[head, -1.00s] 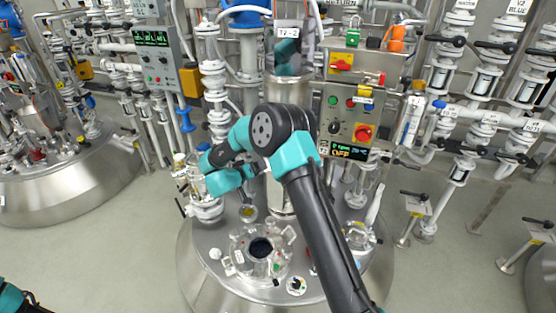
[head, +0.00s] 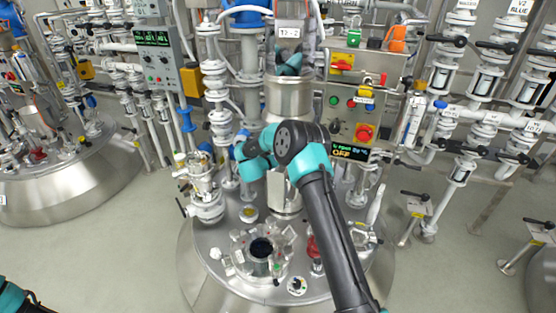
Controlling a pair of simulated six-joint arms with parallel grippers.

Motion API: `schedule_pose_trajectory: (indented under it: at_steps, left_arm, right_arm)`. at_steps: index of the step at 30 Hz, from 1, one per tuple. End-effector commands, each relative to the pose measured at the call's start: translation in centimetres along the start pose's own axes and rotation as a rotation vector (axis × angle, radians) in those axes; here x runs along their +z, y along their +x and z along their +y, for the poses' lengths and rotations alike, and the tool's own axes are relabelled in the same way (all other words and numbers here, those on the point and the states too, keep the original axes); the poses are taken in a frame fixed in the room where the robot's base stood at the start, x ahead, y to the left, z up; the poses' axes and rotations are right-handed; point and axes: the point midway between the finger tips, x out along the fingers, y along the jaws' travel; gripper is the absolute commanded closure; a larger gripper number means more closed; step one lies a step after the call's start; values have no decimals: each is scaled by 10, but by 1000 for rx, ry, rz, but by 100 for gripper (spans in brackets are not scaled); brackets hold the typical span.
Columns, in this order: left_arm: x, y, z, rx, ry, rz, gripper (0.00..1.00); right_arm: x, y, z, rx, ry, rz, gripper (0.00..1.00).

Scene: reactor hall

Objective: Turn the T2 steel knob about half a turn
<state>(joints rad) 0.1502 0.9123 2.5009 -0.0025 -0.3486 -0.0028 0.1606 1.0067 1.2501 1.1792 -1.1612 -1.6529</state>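The T2 control box (head: 350,112) stands behind the reactor, with buttons and a display that reads OFF. A small round knob (head: 335,128) sits on its lower left, close beside my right arm's elbow in the picture. I cannot tell whether it is the steel one. The T2 label (head: 290,33) is on the steel column to the left. My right arm reaches up from below, bends in front of the column and turns left. Its fingers cannot be made out, so open or shut is unclear. My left gripper is out of view; only part of my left arm shows at the lower left corner.
The reactor lid (head: 215,270) carries an open round port (head: 261,248), a red fitting (head: 314,246) and several pipes. A padlock and an orange item (head: 396,38) top the box. White valve pipes (head: 484,80) stand right. Floor shows at both sides.

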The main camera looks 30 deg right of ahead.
Motion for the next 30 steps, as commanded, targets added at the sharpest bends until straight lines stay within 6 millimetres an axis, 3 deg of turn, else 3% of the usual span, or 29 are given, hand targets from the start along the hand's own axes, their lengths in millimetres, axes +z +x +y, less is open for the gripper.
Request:
schedule_pose_trajectory:
  at_steps: [11,25,30]
  left_arm:
    - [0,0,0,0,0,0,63]
    - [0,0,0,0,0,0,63]
    - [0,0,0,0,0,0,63]
  right_arm:
    - [0,7,0,0,0,1,18]
    - [0,7,0,0,0,1,61]
    - [0,7,0,-7,17,1,61]
